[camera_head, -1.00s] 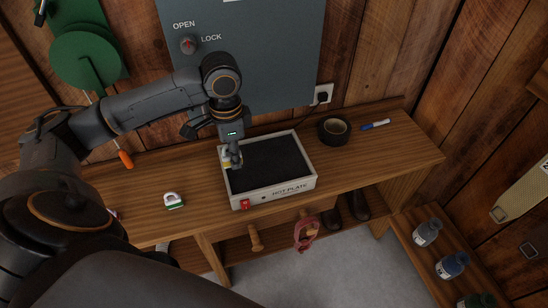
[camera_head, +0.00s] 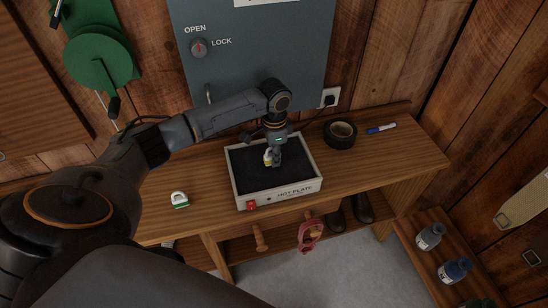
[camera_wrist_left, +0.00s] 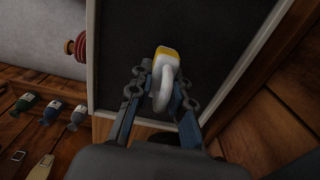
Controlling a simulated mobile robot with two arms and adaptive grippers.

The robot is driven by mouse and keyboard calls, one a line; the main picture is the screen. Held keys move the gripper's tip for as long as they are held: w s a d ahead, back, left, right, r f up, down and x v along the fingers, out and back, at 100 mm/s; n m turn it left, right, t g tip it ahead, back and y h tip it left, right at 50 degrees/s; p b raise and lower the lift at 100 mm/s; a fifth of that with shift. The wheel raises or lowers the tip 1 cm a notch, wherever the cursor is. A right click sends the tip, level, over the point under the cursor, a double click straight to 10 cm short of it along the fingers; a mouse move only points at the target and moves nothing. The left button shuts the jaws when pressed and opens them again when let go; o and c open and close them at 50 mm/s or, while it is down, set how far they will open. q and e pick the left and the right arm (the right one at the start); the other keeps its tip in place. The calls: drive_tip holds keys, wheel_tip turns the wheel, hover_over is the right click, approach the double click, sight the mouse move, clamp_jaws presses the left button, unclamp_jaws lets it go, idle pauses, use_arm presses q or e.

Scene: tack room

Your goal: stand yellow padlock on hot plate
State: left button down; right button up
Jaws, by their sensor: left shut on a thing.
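The hot plate (camera_head: 294,193) is a pale box with a dark top and a red switch at its front left, standing on the wooden bench. My left gripper (camera_head: 274,160) is over the dark top, near its middle. It is shut on the yellow padlock (camera_head: 267,157), which has a white shackle. In the left wrist view, the fingers (camera_wrist_left: 162,92) hold the padlock by its shackle (camera_wrist_left: 161,97), with the yellow and white body pointing away from the wrist. I cannot tell whether the padlock touches the plate. My right gripper is not in view.
A green and white padlock (camera_head: 180,199) stands on the bench left of the hot plate. A grey cabinet (camera_head: 255,60) rises behind. Several bottles stand on a low shelf at right.

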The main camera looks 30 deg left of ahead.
use_arm(q)
drive_tip(key=shift+f, duration=0.7)
drive_tip(key=c, duration=1.2)
unclamp_jaws()
drive_tip(key=shift+f, duration=0.1)
wheel_tip(320, 180, up, 12)
drive_tip(key=shift+r+b, duration=0.2)
drive_tip(key=shift+b, duration=0.15)
drive_tip(key=shift+f, duration=0.1)
